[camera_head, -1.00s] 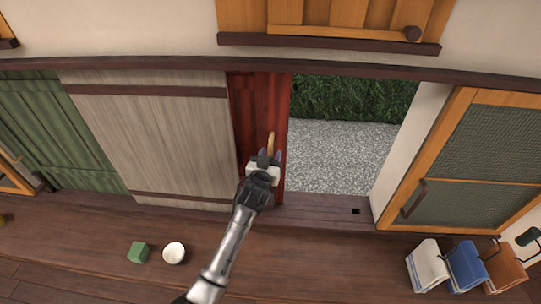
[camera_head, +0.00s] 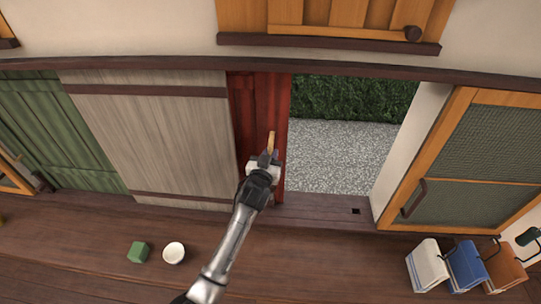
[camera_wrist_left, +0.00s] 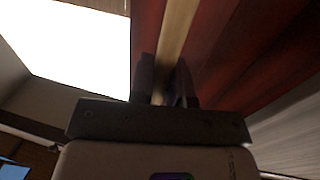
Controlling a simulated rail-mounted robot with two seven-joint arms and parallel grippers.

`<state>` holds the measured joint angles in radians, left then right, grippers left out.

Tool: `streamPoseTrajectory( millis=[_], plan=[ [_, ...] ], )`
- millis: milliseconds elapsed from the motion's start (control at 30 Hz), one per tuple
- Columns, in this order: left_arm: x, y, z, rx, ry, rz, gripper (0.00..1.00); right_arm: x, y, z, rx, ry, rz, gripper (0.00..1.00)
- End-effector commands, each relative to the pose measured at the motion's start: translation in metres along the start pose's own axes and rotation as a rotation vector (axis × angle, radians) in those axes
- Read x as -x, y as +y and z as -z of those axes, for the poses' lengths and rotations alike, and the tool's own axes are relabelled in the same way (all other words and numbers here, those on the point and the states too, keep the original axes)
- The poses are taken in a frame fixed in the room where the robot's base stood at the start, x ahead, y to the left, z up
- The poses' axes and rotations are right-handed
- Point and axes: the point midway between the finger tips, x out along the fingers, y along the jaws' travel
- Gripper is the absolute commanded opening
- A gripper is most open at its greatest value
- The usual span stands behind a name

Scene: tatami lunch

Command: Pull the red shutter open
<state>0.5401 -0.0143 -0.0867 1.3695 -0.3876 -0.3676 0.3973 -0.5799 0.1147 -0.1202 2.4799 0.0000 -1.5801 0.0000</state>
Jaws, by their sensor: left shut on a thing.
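The red shutter (camera_head: 247,98) stands upright in the wall, between the grey wooden panel and the opening on its right. A light wooden handle (camera_head: 271,141) runs upright on its face. My left gripper (camera_head: 268,157) is at the lower part of this handle, with its fingers closed on it. In the left wrist view the handle (camera_wrist_left: 177,35) passes between the two dark fingers (camera_wrist_left: 164,85), with the red shutter (camera_wrist_left: 228,50) behind. Part of the handle is hidden by the fingers. My right gripper is not in view.
A grey panel (camera_head: 150,135) and a green shutter (camera_head: 50,130) stand to the left. The opening shows gravel (camera_head: 335,155) and a hedge. A green block (camera_head: 138,252) and a white bowl (camera_head: 174,253) sit on the floor. Towels (camera_head: 428,265) hang at the lower right.

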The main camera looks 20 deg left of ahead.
Motion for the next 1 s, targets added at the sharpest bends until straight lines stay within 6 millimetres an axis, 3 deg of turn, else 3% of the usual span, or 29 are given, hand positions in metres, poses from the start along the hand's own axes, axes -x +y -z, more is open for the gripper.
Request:
streamPoseTrajectory(
  millis=[167,400,733,767,1000],
  plan=[
    [0.001,-0.005,0.001,-0.001,-0.001,0.001,0.00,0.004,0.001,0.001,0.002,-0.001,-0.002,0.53],
    [0.008,-0.043,0.002,-0.002,-0.003,0.004,0.00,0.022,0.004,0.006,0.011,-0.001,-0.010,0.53],
    [0.009,-0.045,-0.001,-0.001,-0.002,0.000,0.00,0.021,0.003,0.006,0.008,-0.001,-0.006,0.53],
    [0.009,-0.045,-0.001,-0.001,-0.001,0.000,0.18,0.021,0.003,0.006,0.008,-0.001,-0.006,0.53],
    [0.009,-0.045,-0.001,0.000,-0.001,0.000,0.41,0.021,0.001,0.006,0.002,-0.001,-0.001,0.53]
  ],
)
